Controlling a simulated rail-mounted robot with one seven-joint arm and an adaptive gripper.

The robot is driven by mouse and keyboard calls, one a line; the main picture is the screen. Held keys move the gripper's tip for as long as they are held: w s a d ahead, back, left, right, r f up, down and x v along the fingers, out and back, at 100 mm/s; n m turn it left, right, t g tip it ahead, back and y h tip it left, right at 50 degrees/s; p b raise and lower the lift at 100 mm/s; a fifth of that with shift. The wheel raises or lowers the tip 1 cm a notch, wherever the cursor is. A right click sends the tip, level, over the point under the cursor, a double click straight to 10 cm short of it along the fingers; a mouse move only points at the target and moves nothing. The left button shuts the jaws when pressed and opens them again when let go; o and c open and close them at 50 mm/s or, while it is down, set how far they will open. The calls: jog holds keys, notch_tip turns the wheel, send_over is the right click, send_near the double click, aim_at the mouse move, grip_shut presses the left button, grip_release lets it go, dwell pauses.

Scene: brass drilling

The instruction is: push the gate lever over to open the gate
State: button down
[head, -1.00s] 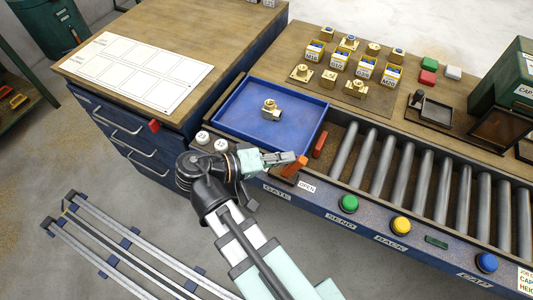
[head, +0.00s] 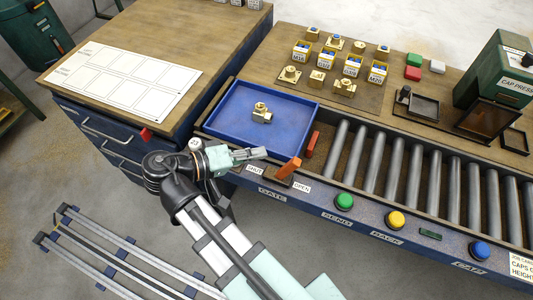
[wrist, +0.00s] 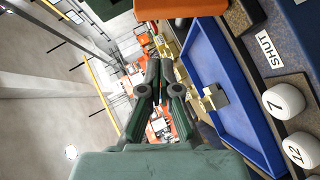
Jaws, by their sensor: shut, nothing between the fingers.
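The orange gate lever (head: 289,169) stands on the conveyor's front rail, between the SHUT label (head: 254,170) and the OPEN label (head: 302,187). It leans right, toward the OPEN side. My gripper (head: 263,153) is shut and empty, just left of the lever, with a small gap seeming to show between them. In the wrist view the shut fingers (wrist: 159,72) point away from the camera, and the SHUT label is at the right. A red-orange upright piece (head: 312,144), perhaps the gate, stands between the blue tray and the rollers.
The blue tray (head: 226,130) holds a brass fitting (head: 262,114). Conveyor rollers (head: 377,164) run right of it. Green (head: 344,201), yellow (head: 396,220) and blue (head: 479,250) buttons line the front rail. White numbered caps (wrist: 284,99) sit near my gripper.

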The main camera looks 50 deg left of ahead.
jog(key=p+v, duration=0.5)
jog(key=v, duration=0.2)
jog(key=shift+s+r, duration=0.2)
jog(key=shift+s, duration=0.1)
jog(key=shift+f, duration=0.1)
